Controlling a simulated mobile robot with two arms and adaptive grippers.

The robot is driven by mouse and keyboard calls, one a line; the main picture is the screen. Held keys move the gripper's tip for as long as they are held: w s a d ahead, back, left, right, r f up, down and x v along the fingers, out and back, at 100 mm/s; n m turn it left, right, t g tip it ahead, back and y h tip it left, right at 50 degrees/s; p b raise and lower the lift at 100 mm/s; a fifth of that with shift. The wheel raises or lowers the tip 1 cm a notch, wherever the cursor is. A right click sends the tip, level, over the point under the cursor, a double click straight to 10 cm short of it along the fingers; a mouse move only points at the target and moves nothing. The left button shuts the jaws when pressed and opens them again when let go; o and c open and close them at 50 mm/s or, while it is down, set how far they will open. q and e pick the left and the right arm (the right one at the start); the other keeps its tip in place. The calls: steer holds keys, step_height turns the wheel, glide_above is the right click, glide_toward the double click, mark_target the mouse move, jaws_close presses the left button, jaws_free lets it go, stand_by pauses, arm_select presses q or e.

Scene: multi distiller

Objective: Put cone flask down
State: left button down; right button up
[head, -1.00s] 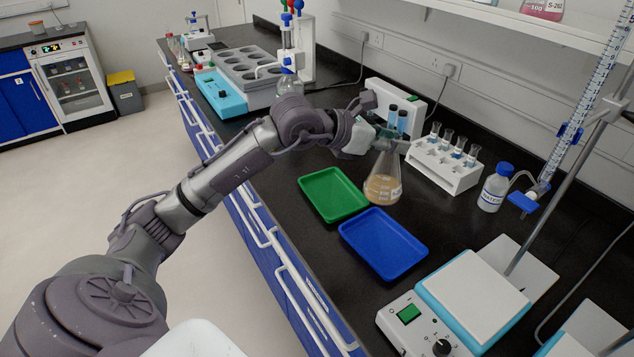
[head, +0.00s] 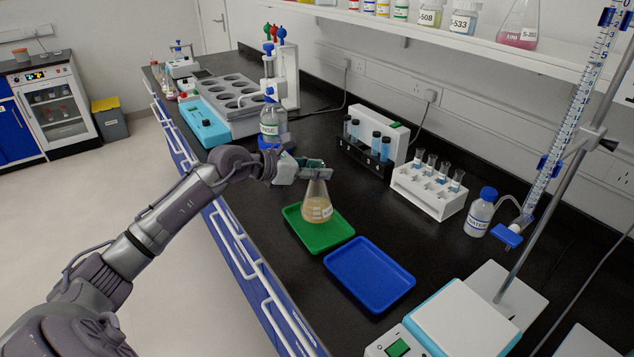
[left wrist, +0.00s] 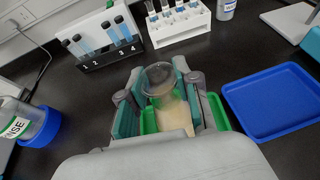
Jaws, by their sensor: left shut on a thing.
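The cone flask (head: 317,207) is clear glass with a tan liquid in it. My left gripper (head: 318,172) is shut on its neck and holds it upright. In the head view the flask is over the green tray (head: 318,235); I cannot tell whether its base touches the tray. The left wrist view shows the flask (left wrist: 172,112) from above between the two fingers of the left gripper (left wrist: 160,95), with the green tray mostly hidden beneath. My right gripper is not in view.
A blue tray (head: 369,275) lies close beside the green one. Behind stand a black rack of blue tubes (head: 366,150), a white rack (head: 428,190) and a water bottle (head: 480,212). A rinse bottle (head: 270,122) stands at the back left. A stirrer plate (head: 465,325) is at front right.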

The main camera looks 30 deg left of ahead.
mark_target(311, 183)
arm_select(q)
step_height(311, 183, down, 3)
steer(key=shift+f+p, duration=0.2)
steer(key=shift+p, duration=0.1)
steer(key=shift+f, duration=0.2)
steer(key=shift+f, duration=0.15)
steer(key=c, duration=0.8)
jaws_free()
